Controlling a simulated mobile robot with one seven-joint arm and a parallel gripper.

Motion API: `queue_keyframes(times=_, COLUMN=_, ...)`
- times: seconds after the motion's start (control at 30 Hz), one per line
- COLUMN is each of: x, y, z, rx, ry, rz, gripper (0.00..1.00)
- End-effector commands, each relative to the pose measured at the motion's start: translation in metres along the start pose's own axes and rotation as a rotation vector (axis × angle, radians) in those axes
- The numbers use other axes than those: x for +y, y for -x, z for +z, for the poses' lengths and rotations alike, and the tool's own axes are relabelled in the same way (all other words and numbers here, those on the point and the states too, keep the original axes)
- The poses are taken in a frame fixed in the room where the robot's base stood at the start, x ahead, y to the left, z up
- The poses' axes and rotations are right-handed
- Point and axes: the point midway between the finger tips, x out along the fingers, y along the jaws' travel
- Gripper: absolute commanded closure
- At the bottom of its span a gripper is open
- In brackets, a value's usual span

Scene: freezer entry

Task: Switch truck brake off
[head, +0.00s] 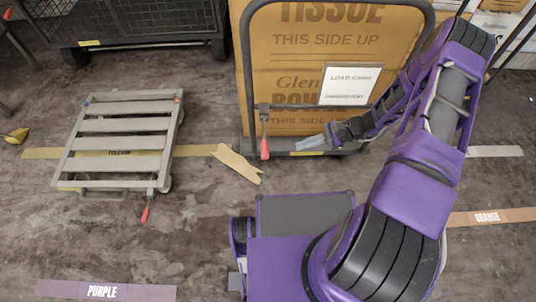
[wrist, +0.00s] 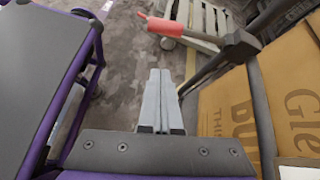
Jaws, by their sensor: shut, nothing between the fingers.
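A truck (head: 244,70) with a dark tube handle carries a large cardboard box. Its brake lever (head: 264,146) hangs at the front left, with its red grip pointing down. The lever also shows large in the wrist view (wrist: 165,27), above and beyond my fingertips. My gripper (head: 302,144) is shut and empty, just right of the red grip in the head view. In the wrist view the two grey fingers (wrist: 157,75) lie side by side, and a gap shows between them and the lever. A slatted cart (head: 118,143) at left has another red-tipped lever (head: 147,209).
A black mesh cart (head: 140,25) stands at the back left. A yellow object (head: 14,137) lies at the left edge. Floor strips read yellow (head: 195,151), purple (head: 105,290) and orange (head: 490,217). Floor between the slatted cart and my base is mostly clear.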

Motion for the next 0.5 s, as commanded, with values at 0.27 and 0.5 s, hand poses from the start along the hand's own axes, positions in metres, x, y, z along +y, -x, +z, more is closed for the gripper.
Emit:
queue_keyframes(times=0.27, x=0.005, y=-0.017, z=-0.022, rx=-0.011, ry=-0.117, rz=-0.077, gripper=1.0)
queue_keyframes(times=0.5, x=0.005, y=-0.017, z=-0.022, rx=-0.011, ry=-0.115, rz=-0.075, gripper=1.0)
